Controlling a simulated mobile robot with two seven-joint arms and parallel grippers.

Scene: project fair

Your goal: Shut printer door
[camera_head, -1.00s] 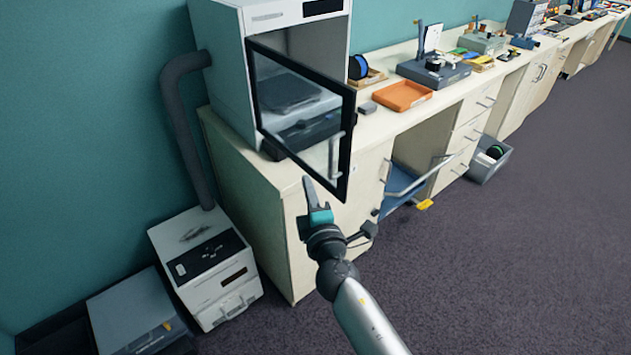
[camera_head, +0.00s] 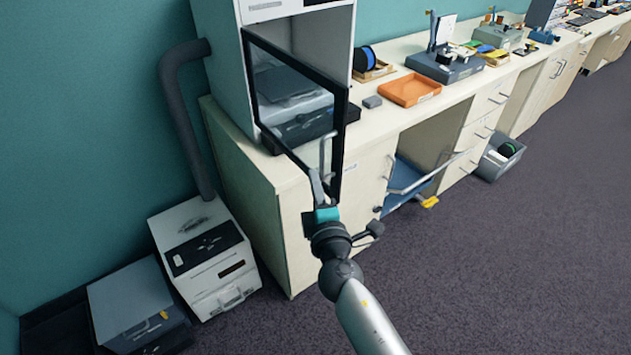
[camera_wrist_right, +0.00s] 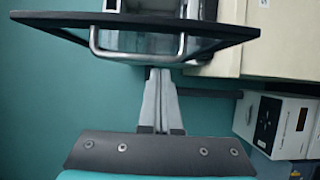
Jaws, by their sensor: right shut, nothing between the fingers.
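The printer (camera_head: 222,60) is a tall white cabinet on the counter at the upper left of the head view. Its black-framed glass door (camera_head: 343,130) stands open, swung out toward me. A grey bar handle (camera_head: 325,160) is on the door's free side. The handle also crosses the wrist view (camera_wrist_right: 140,58), below the door frame (camera_wrist_right: 130,20). My right gripper (camera_head: 315,175) is shut and empty, its fingertips at the handle's lower end. In the wrist view the fingertips (camera_wrist_right: 160,74) reach just under the handle bar; contact cannot be told. My left gripper is out of view.
On the counter right of the printer are a small grey block (camera_head: 372,102), an orange tray (camera_head: 410,90) and a dark device (camera_head: 445,66). White (camera_head: 205,250) and grey (camera_head: 135,300) boxes stand on the floor at left.

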